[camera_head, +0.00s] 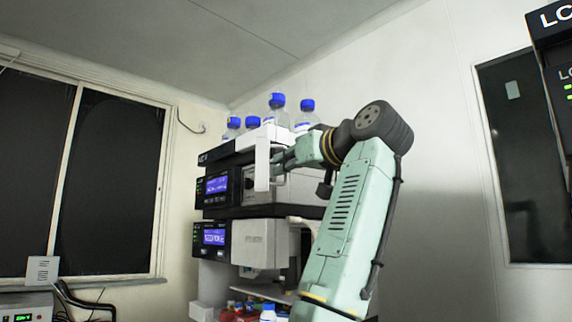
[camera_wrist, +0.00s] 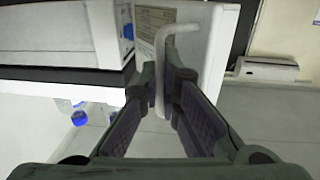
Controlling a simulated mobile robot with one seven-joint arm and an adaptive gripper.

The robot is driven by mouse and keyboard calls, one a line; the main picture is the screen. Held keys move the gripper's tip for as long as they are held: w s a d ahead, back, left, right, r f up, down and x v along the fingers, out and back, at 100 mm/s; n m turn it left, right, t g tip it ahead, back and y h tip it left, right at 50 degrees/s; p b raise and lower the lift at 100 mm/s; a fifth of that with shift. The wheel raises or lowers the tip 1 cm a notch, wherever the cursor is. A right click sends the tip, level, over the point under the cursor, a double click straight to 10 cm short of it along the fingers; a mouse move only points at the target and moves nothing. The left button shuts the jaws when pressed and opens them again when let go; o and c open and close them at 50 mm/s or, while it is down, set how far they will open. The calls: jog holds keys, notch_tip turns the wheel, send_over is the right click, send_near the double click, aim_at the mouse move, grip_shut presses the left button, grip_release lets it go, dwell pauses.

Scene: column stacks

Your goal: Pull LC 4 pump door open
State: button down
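The instrument stack (camera_head: 215,158) stands in the middle of the head view; the number on its small LC sign is too small to read surely. A white door (camera_head: 262,165) stands out from the front of its upper module, beside a blue-lit display (camera_head: 217,185). In the wrist view the white door (camera_wrist: 197,65) carries a paper label and a pale bent bar handle (camera_wrist: 162,75). My gripper (camera_head: 283,158) is at the door's right side. In the wrist view my gripper (camera_wrist: 162,85) has its fingers closed around the handle; the exact contact is partly hidden.
Bottles with blue caps (camera_head: 277,112) stand on top of the stack. A lower module (camera_head: 262,243) with another display sits below. Another stack (camera_head: 560,85) is at the right edge. A dark window (camera_head: 108,185) is at left.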

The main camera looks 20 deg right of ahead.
dwell(0.3)
jog(key=c, duration=2.1)
grip_release()
jog(key=v, duration=1.2)
